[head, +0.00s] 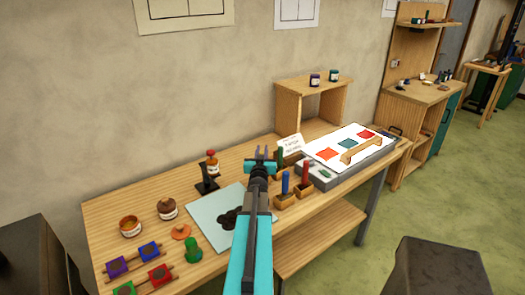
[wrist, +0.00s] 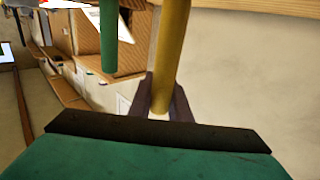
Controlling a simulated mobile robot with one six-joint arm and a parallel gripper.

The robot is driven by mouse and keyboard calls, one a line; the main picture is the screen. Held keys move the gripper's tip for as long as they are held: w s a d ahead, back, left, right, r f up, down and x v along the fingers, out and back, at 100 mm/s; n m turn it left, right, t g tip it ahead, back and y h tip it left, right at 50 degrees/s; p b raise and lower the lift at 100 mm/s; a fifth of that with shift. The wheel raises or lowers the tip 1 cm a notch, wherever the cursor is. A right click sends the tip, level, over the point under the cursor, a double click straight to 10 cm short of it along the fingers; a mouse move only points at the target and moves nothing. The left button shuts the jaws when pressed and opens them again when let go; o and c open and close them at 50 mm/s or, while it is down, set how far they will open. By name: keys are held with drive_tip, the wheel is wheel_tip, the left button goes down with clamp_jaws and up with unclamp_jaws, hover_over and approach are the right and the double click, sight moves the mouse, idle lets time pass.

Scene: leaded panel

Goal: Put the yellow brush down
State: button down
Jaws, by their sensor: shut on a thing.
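My gripper (head: 262,153) is above the back middle of the bench, beside the brush holders. In the wrist view, its dark fingers (wrist: 165,104) are shut around the yellow brush (wrist: 172,50). The brush's yellow handle runs from between the fingers up past the top edge of that view, so its far end is hidden. In the head view I cannot make out the yellow brush behind my arm. A green handle (wrist: 108,38) is close to its left in the wrist view, apart from it. I cannot tell whether the yellow brush touches a holder.
Wooden holders carry a blue handle (head: 285,183) and a red handle (head: 306,173). A pale blue sheet (head: 205,226) with a dark blot lies left of my arm. Jars and stamps crowd the bench's left end.

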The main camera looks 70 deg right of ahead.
drive_tip(key=shift+f, duration=0.15)
drive_tip(key=c, duration=1.6)
unclamp_jaws()
drive_tip(key=shift+c, duration=0.2)
drive_tip(key=shift+r, duration=0.2)
drive_tip(key=b+v, duration=0.1)
drive_tip(key=v, duration=0.8)
drive_tip(key=shift+a, duration=0.2)
drive_tip(key=shift+s+a+r, duration=0.1)
drive_tip(key=shift+s+a, duration=0.05)
